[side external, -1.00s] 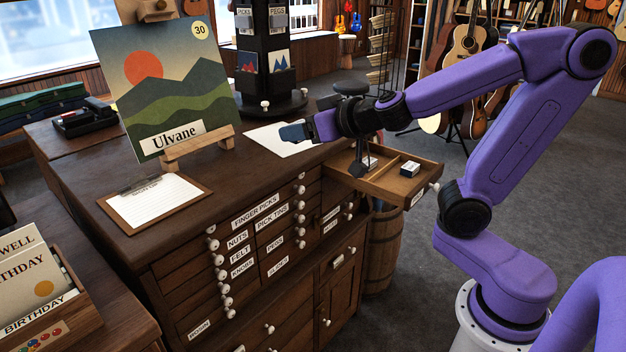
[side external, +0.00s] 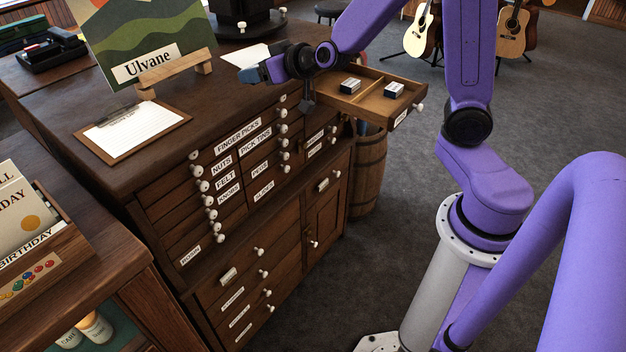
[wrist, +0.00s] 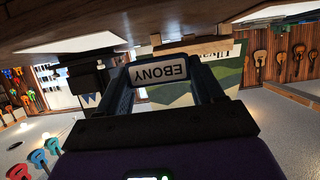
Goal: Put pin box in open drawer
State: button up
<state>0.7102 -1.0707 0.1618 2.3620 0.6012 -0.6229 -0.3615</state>
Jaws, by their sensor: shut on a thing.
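My gripper (side external: 250,74) is above the front right part of the brown cabinet top, pointing left. It is shut on a small box with a white label reading EBONY (wrist: 158,72), which shows upside down between the fingers in the wrist view. In the side view the held box is hard to make out. The open drawer (side external: 374,108) sticks out at the cabinet's right end, to the right of my gripper. It has a divider and holds two small dark boxes with pale tops, one on the left (side external: 350,85) and one on the right (side external: 394,89).
A white sheet (side external: 240,57) lies on the cabinet top behind my gripper. An easel with the Ulvane picture (side external: 150,50) and a clipboard (side external: 132,128) stand to the left. A dark display base (side external: 246,22) is at the back. A barrel (side external: 368,170) stands below the drawer.

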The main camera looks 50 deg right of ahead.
jog(key=shift+f, duration=0.15)
jog(key=s+a+r, duration=0.2)
jog(key=s+r, duration=0.6)
jog(key=s, duration=0.1)
jog(key=shift+r, duration=0.3)
jog(key=shift+w+a, duration=0.1)
jog(key=shift+w, duration=0.05)
dwell(0.3)
send_over(239, 98)
jog(key=f, duration=0.6)
jog(key=s+f, duration=0.1)
jog(key=f, duration=0.2)
jog(key=shift+f, duration=0.1)
jog(key=shift+w+f, duration=0.2)
jog(key=shift+f, duration=0.7)
jog(key=shift+w+f, duration=0.2)
jog(key=shift+f, duration=0.65)
